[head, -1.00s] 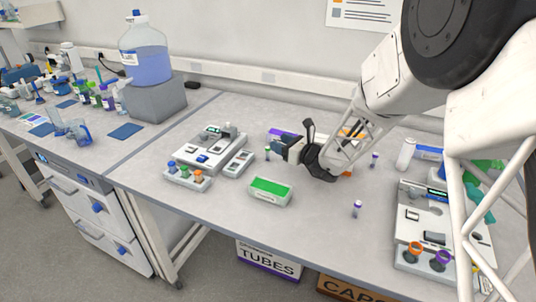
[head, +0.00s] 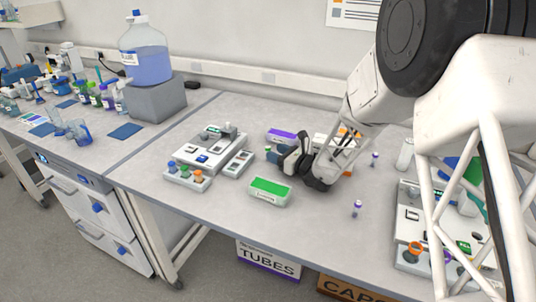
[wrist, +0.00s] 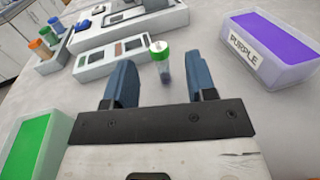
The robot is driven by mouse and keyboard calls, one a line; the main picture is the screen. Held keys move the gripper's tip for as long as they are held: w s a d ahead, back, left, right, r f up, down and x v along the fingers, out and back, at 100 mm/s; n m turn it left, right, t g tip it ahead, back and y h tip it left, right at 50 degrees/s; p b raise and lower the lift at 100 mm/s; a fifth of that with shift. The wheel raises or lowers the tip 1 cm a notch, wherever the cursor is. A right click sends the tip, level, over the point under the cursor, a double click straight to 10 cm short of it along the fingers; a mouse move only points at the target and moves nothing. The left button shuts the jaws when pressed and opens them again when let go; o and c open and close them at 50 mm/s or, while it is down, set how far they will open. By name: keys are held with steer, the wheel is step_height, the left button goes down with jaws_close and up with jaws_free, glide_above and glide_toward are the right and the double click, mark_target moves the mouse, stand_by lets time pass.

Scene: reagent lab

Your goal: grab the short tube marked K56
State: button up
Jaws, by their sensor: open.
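A short clear tube with a green cap (wrist: 160,51) stands upright on the bench in the wrist view, with dark contents low in it. No marking can be read on it, so I cannot confirm K56. In the head view its green cap (head: 267,149) shows just left of my gripper (head: 278,157). In the wrist view my gripper (wrist: 160,75) is open, its two blue fingers to the left and right of the tube, with gaps on both sides. I cannot tell how far the tube reaches between them. Two purple-capped tubes (head: 375,158) (head: 357,208) stand farther right.
The PURPLE box (wrist: 268,50) is right of the tube, the green-topped box (wrist: 32,148) at lower left. A grey instrument (wrist: 112,55) lies just beyond the tube. A rack of capped tubes (head: 187,179) is at left. Bench in front of the green-topped box is clear.

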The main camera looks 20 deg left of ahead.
steer(key=shift+x, duration=2.95)
jaws_close()
